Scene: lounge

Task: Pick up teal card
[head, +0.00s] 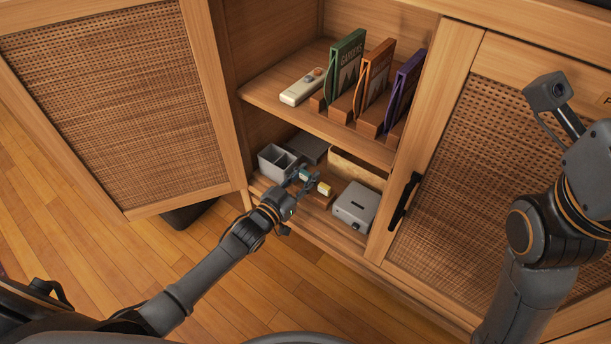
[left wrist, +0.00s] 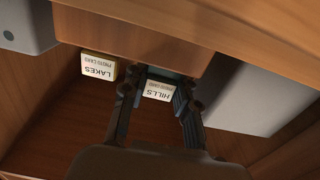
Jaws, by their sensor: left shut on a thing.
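The teal card (head: 304,174) is on the lower shelf of the open cabinet, mostly hidden by my fingers in the head view. In the left wrist view it is the white-faced card marked HILLS (left wrist: 158,91), with a teal edge. My left gripper (head: 301,182) is shut on it, one finger on each side; the fingers also show in the left wrist view (left wrist: 156,98). A yellow-edged card marked LAKES (left wrist: 98,68) stands beside it, and it also shows in the head view (head: 324,189). My right gripper is out of view.
A grey divided bin (head: 270,161) stands left of the cards and a light grey box (head: 356,206) stands right. The upper shelf (head: 262,92) above holds a white remote (head: 300,88) and several books. A woven door (head: 115,95) stands open at left.

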